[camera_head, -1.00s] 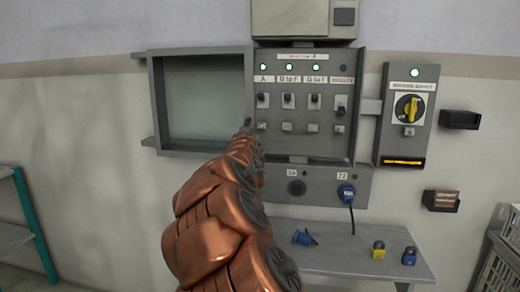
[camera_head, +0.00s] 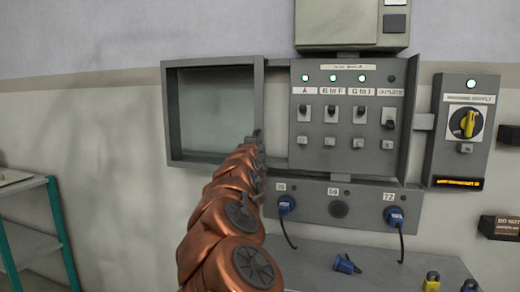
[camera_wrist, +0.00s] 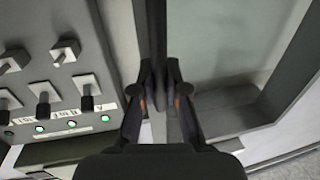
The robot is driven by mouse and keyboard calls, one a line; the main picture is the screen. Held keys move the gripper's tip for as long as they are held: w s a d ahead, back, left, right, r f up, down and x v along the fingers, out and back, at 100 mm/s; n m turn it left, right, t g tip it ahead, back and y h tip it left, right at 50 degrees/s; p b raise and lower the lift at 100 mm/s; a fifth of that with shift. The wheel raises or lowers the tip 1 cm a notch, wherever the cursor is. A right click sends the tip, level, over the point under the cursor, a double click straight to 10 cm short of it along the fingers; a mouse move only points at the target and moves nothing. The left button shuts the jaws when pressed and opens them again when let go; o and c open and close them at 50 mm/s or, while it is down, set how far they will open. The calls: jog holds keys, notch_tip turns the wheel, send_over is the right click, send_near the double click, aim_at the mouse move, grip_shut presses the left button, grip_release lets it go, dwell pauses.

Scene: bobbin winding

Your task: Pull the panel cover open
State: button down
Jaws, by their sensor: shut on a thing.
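The panel cover (camera_head: 215,108) is a grey frame with a pale see-through window, to the left of the switch panel (camera_head: 350,110). The panel's row of switches and green lamps is uncovered. My gripper (camera_head: 257,138) is at the cover's right edge, and my copper-coloured arm reaches up to it from below. In the wrist view my gripper (camera_wrist: 162,92) is shut on the cover's edge, one finger on each side of the upright bar. The cover's window (camera_wrist: 225,45) shows to the right there, and the switches (camera_wrist: 88,88) to the left.
Below the panel is a socket strip (camera_head: 340,209) with blue plugs and hanging cables. A grey shelf (camera_head: 370,270) holds a loose blue plug and padlocks. A supply box (camera_head: 463,130) with a yellow rotary switch is at right. A teal-legged rack (camera_head: 35,225) stands at left.

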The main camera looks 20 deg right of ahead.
jog(key=shift+r, duration=0.15)
jog(key=c, duration=1.2)
grip_release()
jog(key=shift+v, duration=6)
